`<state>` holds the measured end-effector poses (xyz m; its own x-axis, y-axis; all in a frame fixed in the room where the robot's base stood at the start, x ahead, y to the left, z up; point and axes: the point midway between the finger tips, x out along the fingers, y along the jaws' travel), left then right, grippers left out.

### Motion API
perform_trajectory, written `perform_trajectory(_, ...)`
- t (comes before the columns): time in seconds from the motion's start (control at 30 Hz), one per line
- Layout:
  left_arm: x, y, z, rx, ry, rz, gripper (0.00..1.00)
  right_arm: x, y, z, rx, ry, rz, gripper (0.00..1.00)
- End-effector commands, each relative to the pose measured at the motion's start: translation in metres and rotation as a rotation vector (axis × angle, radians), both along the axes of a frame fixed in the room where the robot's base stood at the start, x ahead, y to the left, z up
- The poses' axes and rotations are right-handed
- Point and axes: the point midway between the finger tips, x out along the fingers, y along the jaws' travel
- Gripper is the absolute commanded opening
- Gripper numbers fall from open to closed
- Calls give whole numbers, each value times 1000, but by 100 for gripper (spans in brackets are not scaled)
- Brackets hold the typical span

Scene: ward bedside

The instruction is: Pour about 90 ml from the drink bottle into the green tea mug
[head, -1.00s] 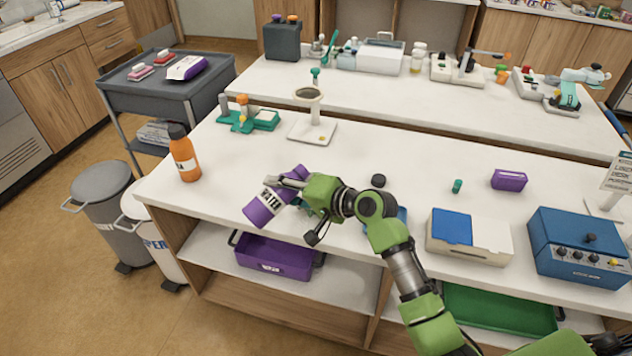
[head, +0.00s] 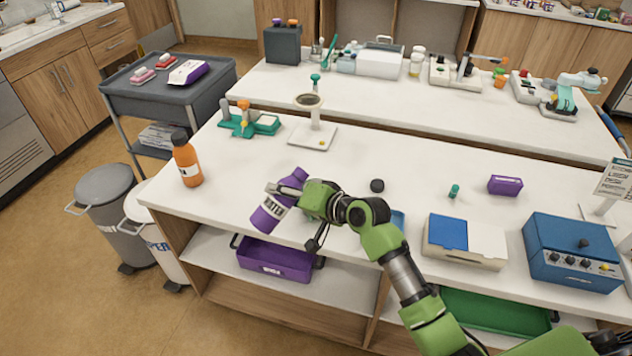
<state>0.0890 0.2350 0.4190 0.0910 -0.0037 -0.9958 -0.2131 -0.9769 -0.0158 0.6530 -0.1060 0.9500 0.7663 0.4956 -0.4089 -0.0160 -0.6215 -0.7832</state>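A purple bottle with a white label reading roughly "WATER" (head: 268,215) is tilted over the front left part of the white counter. Its narrower end points up and right, its wide end down and left. My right gripper (head: 282,190) is shut around its middle. An orange bottle with a dark cap (head: 187,162) stands upright at the counter's left end. I cannot make out a green tea mug; my gripper and arm cover part of the counter there. My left gripper is out of view.
A black round cap-like piece (head: 377,185) lies behind my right arm. A blue-and-white box (head: 466,241), a blue device with knobs (head: 570,252) and a purple block (head: 505,185) are to the right. A magnifier stand (head: 313,137) stands behind. The counter's middle is mostly clear.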

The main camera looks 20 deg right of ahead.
Motion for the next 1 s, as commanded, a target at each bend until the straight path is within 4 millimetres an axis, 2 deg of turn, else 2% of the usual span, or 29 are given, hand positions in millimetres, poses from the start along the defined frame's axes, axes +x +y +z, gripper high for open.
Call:
perform_trajectory(0.03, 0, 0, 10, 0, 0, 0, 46, 0, -2, 2, -55, -19, 1, 14)
perform_trajectory(0.1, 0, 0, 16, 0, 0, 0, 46, 1, -4, -3, -129, -50, 1, 14)
perform_trajectory(0.43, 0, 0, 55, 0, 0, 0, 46, 3, -7, 22, -276, -115, -1, 14)
perform_trajectory(0.5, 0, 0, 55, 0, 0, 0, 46, 2, -4, 11, -328, -131, 0, 14)
perform_trajectory(0.8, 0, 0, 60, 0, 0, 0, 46, 0, 2, -10, -525, -211, -4, 14)
perform_trajectory(1.0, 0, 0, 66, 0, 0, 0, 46, -1, 5, -11, -651, -262, -4, 14)
